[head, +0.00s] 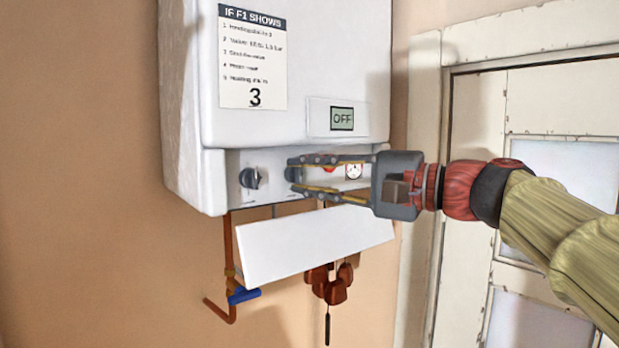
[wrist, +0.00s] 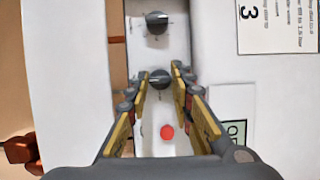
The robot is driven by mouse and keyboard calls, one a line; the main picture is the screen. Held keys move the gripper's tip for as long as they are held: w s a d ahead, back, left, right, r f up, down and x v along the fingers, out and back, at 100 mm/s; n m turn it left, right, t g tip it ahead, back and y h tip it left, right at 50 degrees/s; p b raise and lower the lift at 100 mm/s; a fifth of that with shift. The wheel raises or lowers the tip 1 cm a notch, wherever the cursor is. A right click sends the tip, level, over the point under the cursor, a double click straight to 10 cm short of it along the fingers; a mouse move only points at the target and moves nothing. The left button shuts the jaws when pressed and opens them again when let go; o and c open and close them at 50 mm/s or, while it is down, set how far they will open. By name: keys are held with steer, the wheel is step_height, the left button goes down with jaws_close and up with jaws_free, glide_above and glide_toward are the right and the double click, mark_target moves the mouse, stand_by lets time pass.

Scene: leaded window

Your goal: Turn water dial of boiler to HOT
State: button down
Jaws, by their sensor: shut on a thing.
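The white boiler (head: 290,60) hangs on the wall. Its control strip has two dark dials. The left dial (head: 250,178) is clear of my gripper and also shows at the top of the wrist view (wrist: 157,22). The second dial (wrist: 160,79) sits between my fingertips; in the head view the fingers largely cover it. My gripper (head: 293,173) reaches in from the right, shut on this second dial, one finger on either side of it. The dial labels are too small to read, so I cannot tell which dial is for water.
A red button (wrist: 167,132) lies between my fingers, and a round gauge (head: 354,171) is right of the dials. The display (head: 342,119) reads OFF. A white flap (head: 315,247) hangs open below the strip. A door (head: 470,200) stands at right.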

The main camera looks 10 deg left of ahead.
steer(key=c, duration=1.6)
jaws_free()
steer(key=shift+o, duration=0.2)
steer(key=shift+d, duration=0.1)
steer(key=v, duration=1.2)
